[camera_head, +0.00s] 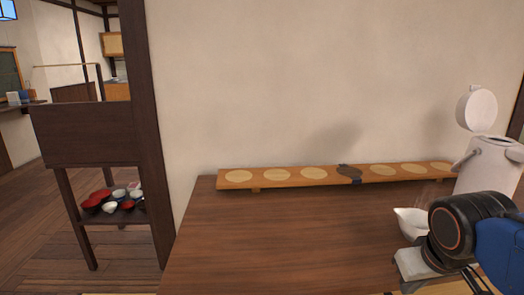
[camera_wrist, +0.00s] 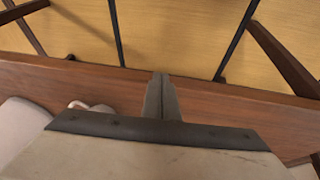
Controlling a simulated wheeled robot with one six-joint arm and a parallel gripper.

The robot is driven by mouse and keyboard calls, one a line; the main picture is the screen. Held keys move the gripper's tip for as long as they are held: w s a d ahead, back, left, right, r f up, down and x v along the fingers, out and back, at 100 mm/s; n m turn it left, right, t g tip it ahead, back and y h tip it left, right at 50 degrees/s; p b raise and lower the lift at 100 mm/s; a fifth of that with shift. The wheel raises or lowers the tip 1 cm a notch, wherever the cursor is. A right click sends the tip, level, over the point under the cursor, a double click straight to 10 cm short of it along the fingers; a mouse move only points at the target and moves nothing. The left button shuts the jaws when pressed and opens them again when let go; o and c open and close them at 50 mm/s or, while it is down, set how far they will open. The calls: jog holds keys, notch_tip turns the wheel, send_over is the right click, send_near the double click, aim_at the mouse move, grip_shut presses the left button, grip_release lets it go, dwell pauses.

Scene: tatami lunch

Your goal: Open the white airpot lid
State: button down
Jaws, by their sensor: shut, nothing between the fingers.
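The white airpot (camera_head: 486,165) stands at the right end of the table. Its round white lid (camera_head: 477,110) is raised, standing nearly upright above the body. My gripper (camera_wrist: 161,98) is shut and empty, its fingers together over the table edge in the wrist view. In the head view my arm's dark and blue joints cover the lower right, in front of the airpot's lower part, and the fingertips cannot be made out there. My gripper does not appear to touch the lid. Pale shapes at the left of the wrist view are cut off and hard to identify.
A white spouted bowl (camera_head: 408,222) sits beside my arm. A long wooden board with pale round spots (camera_head: 275,176) lies along the wall. The table's left and middle (camera_head: 260,235) are clear. A dark stand with bowls (camera_head: 112,200) is left of the post.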

jog(key=c, duration=2.5)
grip_release()
jog(key=shift+s+a+f+y, duration=0.5)
jog(key=shift+s+a+f, duration=0.55)
jog(key=shift+f, duration=0.1)
jog(key=o, duration=0.6)
jog(key=shift+s+a+f, duration=0.2)
jog(key=shift+a+f, duration=0.05)
jog(key=shift+w+r, duration=0.1)
jog(key=w+d+r+m+g+h, duration=0.1)
jog(key=w+d+r+m+h, duration=0.45)
jog(key=w+d+r, duration=0.9)
jog(key=w+d+r+m+h, duration=0.55)
jog(key=w+d+r, duration=0.5)
jog(key=w, duration=0.75)
jog(key=w+d+r+m+g+h, duration=0.1)
jog(key=w+d+r+m+h, duration=0.45)
jog(key=w+d+r, duration=0.8)
jog(key=shift+n+h, duration=0.55)
jog(key=shift+n, duration=0.2)
jog(key=w+d, duration=0.1)
jog(key=d, duration=0.3)
jog(key=w+d+r, duration=0.1)
jog(key=w+d, duration=0.1)
jog(key=d, duration=0.3)
jog(key=w+d, duration=0.2)
jog(key=d, duration=0.3)
jog(key=shift+w+d+r, duration=0.1)
jog(key=shift+d+r, duration=0.05)
jog(key=shift+d, duration=0.1)
